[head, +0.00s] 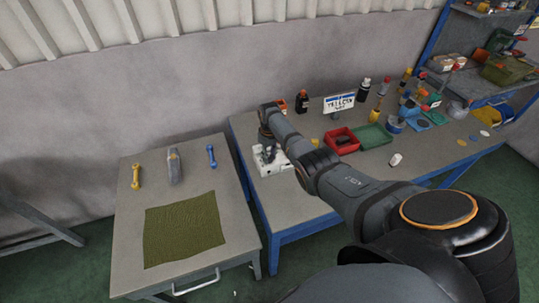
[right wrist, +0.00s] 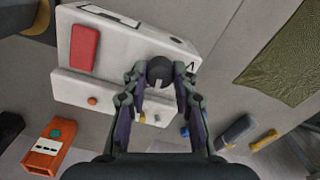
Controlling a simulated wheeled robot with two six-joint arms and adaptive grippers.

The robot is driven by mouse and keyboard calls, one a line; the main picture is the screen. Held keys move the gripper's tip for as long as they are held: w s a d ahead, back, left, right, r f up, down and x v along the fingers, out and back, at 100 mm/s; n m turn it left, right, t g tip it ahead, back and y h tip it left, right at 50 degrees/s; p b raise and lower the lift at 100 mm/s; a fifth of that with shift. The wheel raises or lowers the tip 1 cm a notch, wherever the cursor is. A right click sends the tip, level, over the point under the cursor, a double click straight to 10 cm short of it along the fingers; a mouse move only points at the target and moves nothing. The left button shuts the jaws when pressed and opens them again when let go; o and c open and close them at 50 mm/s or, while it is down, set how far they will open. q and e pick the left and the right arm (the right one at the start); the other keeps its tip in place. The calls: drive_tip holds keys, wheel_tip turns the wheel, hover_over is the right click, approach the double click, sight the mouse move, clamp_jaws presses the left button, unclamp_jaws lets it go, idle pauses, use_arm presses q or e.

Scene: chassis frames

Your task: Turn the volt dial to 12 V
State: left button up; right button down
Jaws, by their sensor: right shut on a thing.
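The volt dial (right wrist: 160,70) is a dark round knob with a pale mark, on the face of a white box (right wrist: 125,45). The box has a red panel (right wrist: 85,46) on its face. My right gripper (right wrist: 160,78) is shut on the dial, one finger on each side. In the head view my right gripper (head: 267,150) reaches down over the white box (head: 270,168) at the left end of the long bench, and hides the dial there. The voltage markings are too small to read. My left gripper is not in view.
An orange device (right wrist: 50,150) lies near the box. On the long bench are a red bin (head: 341,141), a green tray (head: 373,137) and several bottles. The left table holds a green mat (head: 185,230), yellow wrench (head: 136,177), grey tool (head: 174,166) and blue wrench (head: 211,156).

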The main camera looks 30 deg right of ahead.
drive_tip(key=shift+m, duration=0.6)
drive_tip(key=c, duration=1.1)
unclamp_jaws()
drive_tip(key=shift+o, duration=0.2)
drive_tip(key=shift+r, duration=0.1)
drive_tip(key=shift+w+r, duration=0.1)
drive_tip(key=shift+r, duration=0.25)
wheel_tip(320, 180, up, 11)
